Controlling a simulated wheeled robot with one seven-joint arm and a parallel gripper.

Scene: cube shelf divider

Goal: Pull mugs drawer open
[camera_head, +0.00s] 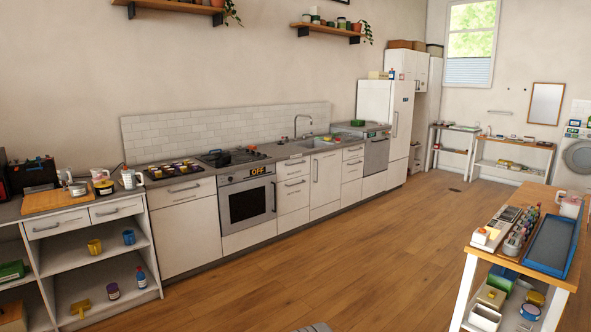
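Several white drawers with bar handles line the left wall, and all look shut. I cannot read a label that tells which one is the mugs drawer. Two small drawers, a left one (62,229) and a right one (117,214), sit side by side under the counter at the left. Below them, a yellow mug (95,246) and a blue mug (128,237) stand on an open shelf. A wide drawer front (180,197) is just right of these. A stack of drawers (293,188) stands right of the oven.
An oven (248,203) marked OFF is built into the counter row. A table (500,256) with a blue tray (551,243) and tools stands at the right. A fridge (376,101) is at the back. The wooden floor (290,275) between is clear.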

